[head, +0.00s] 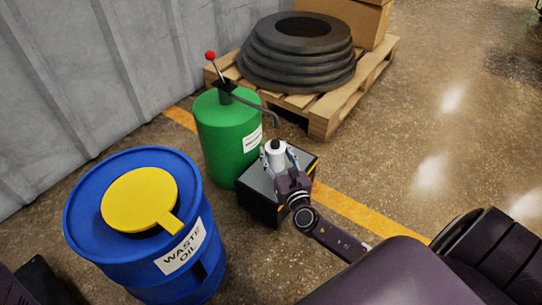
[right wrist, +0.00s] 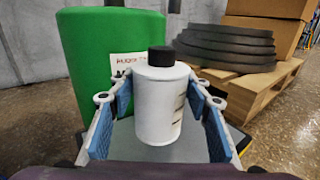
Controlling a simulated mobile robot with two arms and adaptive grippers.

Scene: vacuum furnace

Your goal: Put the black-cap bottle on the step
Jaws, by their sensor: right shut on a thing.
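The white bottle with a black cap (head: 276,156) is upright between the fingers of my right gripper (head: 279,163). In the right wrist view the bottle (right wrist: 159,105) stands upright in the middle, with the blue-padded fingers on both sides; the gripper is shut on it. The step (head: 258,206) is a black box with a grey top, beside the green drum. The bottle is over the step's top, and its grey surface (right wrist: 195,143) shows around the bottle's base. I cannot tell for sure whether the base touches it. My left gripper is not in view.
The green drum (head: 222,140) with a pump and bent spout stands just behind the step. A blue waste oil barrel (head: 150,262) with a yellow lid is at the left. A pallet (head: 325,118) with stacked black rings (head: 297,70) is behind. Floor at the right is clear.

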